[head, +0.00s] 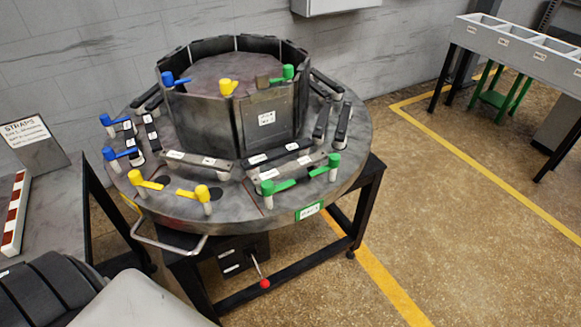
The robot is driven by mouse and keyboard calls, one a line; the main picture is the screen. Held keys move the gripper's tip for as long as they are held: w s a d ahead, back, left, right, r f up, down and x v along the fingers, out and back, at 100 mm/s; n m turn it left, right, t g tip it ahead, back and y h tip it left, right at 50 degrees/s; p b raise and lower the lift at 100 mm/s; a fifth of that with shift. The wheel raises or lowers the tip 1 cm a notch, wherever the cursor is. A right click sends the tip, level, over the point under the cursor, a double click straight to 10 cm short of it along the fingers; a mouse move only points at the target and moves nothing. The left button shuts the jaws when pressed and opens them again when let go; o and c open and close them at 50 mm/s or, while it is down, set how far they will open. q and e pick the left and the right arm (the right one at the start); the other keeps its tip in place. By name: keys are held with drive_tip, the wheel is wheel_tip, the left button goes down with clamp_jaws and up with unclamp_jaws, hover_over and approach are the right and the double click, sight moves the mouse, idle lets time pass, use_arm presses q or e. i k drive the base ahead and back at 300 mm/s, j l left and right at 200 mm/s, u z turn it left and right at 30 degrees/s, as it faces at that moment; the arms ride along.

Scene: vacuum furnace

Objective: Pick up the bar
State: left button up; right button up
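A red-and-white striped bar (14,214) lies on the grey side bench (55,222) at the left edge, partly cut off by the frame. Several dark and grey bars also lie on the round furnace table (190,228), such as a grey one (200,160) and a labelled one (278,152) at the front of the central ring. I cannot tell from the picture alone which one the task means. Neither of my grippers is in view.
Blue (122,153), yellow (203,193) and green (333,161) handled clamps stand around the table. A metal rail and a red-knobbed lever (264,283) stick out in front. A STRAPS sign (30,138) stands on the bench. Floor at right is clear; a bin rack (515,45) stands beyond.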

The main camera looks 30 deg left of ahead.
sight(278, 172)
drive_tip(key=i+l+u, duration=0.35)
drive_tip(key=i+l, duration=0.55)
